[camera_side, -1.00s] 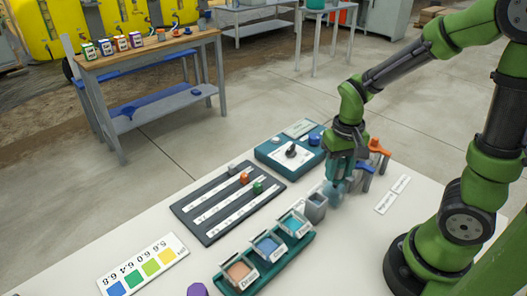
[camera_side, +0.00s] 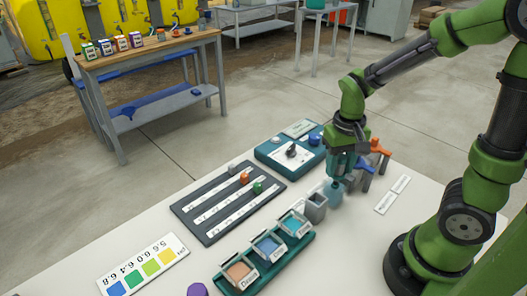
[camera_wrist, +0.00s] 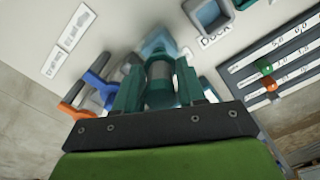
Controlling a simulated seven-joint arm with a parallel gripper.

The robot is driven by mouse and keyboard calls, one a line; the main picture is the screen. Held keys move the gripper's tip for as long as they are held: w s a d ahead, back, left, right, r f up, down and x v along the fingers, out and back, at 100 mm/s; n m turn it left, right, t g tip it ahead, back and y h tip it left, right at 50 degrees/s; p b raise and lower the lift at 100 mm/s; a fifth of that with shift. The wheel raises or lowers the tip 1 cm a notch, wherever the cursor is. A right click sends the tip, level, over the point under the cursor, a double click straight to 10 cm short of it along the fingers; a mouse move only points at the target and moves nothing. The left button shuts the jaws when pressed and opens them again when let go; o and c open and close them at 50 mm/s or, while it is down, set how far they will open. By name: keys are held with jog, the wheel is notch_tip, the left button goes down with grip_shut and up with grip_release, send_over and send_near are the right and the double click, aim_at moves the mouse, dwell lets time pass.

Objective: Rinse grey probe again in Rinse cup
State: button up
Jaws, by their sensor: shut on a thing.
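My gripper (camera_side: 341,174) is shut on the grey probe, whose grey body (camera_wrist: 160,78) shows between the teal fingers in the wrist view. The gripper points down close to a translucent pale-blue cup (camera_side: 334,194), which looks like the Rinse cup. The cup also shows just beyond the fingers in the wrist view (camera_wrist: 157,42). The probe's lower end is hidden or blurred, so I cannot tell whether its tip is inside the cup.
A grey open box (camera_side: 316,208) stands left of the cup. An orange probe (camera_side: 379,147) and a blue one (camera_side: 364,163) stand close on the right. A teal tray (camera_side: 300,250), slider board (camera_side: 218,212) and teal instrument (camera_side: 268,158) lie nearby. White labels (camera_side: 385,203) lie right.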

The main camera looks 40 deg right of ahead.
jog(key=shift+f, duration=0.6)
jog(key=shift+r, duration=0.8)
jog(key=shift+f, duration=0.8)
jog(key=shift+r, duration=0.15)
jog(key=shift+r, duration=0.65)
